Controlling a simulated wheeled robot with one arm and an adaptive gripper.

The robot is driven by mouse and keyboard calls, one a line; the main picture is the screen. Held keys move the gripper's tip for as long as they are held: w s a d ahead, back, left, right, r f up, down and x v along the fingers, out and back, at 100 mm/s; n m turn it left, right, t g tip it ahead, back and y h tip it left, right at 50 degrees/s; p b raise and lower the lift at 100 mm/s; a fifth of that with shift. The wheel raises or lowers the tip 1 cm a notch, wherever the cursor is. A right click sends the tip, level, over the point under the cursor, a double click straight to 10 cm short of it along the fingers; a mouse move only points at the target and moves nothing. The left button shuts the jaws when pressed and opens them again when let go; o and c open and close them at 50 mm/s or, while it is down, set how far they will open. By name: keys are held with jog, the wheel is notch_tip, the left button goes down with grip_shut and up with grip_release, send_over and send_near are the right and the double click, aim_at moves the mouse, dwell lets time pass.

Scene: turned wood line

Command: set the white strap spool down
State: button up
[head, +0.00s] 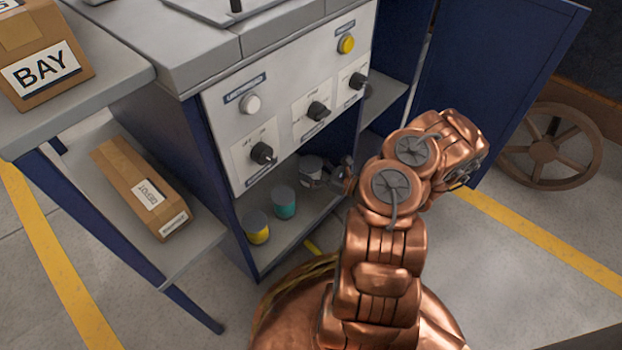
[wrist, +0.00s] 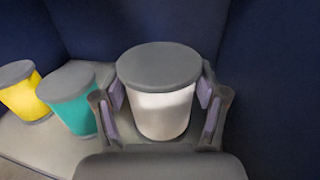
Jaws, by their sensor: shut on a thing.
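The white strap spool (wrist: 165,112) has a grey lid and stands upright between the fingers of my gripper (wrist: 160,100) in the wrist view. The fingers are shut on its sides. In the head view the white spool (head: 312,163) is inside the open cabinet under the control panel, with my gripper (head: 330,180) reaching in from the right. Its base is partly hidden, so I cannot tell whether it touches the shelf (wrist: 35,145). A teal spool (wrist: 72,98) and a yellow spool (wrist: 22,92) stand on the shelf to its left.
The panel (head: 285,95) with knobs and buttons overhangs the cabinet opening. An open blue door (head: 500,80) stands to the right. Dark blue cabinet walls (wrist: 265,90) close in behind and right of the spool. A side table (head: 95,95) with cardboard boxes is at left.

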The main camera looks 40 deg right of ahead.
jog(key=shift+f+b, duration=1.2)
jog(key=shift+f, duration=0.65)
jog(key=shift+r, duration=0.1)
jog(key=o, duration=1.1)
jog(key=shift+c, duration=0.2)
